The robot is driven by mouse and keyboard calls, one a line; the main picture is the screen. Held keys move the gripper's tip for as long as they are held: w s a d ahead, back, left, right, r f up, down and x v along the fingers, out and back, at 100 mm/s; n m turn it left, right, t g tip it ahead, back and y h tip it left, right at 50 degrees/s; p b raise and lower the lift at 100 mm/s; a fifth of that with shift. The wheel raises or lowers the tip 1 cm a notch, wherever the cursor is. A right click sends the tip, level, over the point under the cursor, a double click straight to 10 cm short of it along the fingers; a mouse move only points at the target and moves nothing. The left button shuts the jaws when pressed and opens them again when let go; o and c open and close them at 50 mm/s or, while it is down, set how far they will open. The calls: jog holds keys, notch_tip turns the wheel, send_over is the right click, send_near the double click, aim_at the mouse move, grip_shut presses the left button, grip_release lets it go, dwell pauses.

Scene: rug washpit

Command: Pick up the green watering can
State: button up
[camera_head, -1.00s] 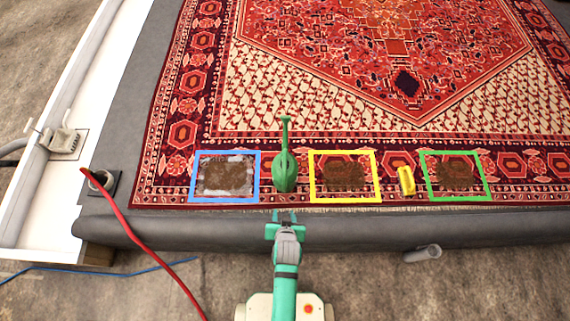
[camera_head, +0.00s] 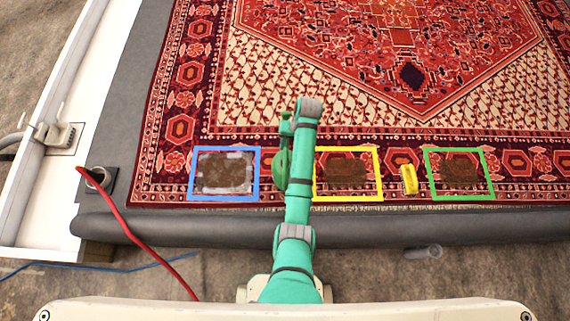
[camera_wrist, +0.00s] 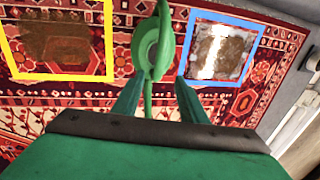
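The green watering can (camera_head: 282,165) stands on the patterned rug between the blue and yellow frames. My arm partly covers its right side in the head view. In the wrist view the can's round body (camera_wrist: 153,50) is just beyond my gripper (camera_wrist: 158,98), with a thin green part running down between the fingers. My gripper is open, with a finger on each side of that thin part and nothing visibly clamped. In the head view my arm reaches over the rug beside the can, and the fingers are hidden.
A blue frame (camera_head: 190,176) and a yellow frame (camera_head: 348,200) surround stained patches on either side of the can. A yellow object (camera_head: 409,180) and a green frame (camera_head: 460,198) lie further right. A red hose (camera_head: 136,235) crosses the grey edge at left.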

aim_at(286, 154)
jog(key=f, duration=0.3)
jog(key=a+f, duration=0.1)
jog(key=f, duration=0.1)
jog(key=shift+w, duration=0.1)
jog(key=shift+s+a+f, duration=0.1)
jog(key=shift+a+f, duration=0.05)
jog(key=shift+f, duration=0.75)
jog(key=shift+s+a+f, duration=0.1)
jog(key=shift+a+f, duration=0.1)
jog(key=shift+f, duration=0.65)
jog(key=shift+s+a+f, duration=0.1)
jog(key=shift+a+f, duration=0.05)
jog(key=shift+f, duration=0.75)
grip_shut()
jog(key=shift+w, duration=0.2)
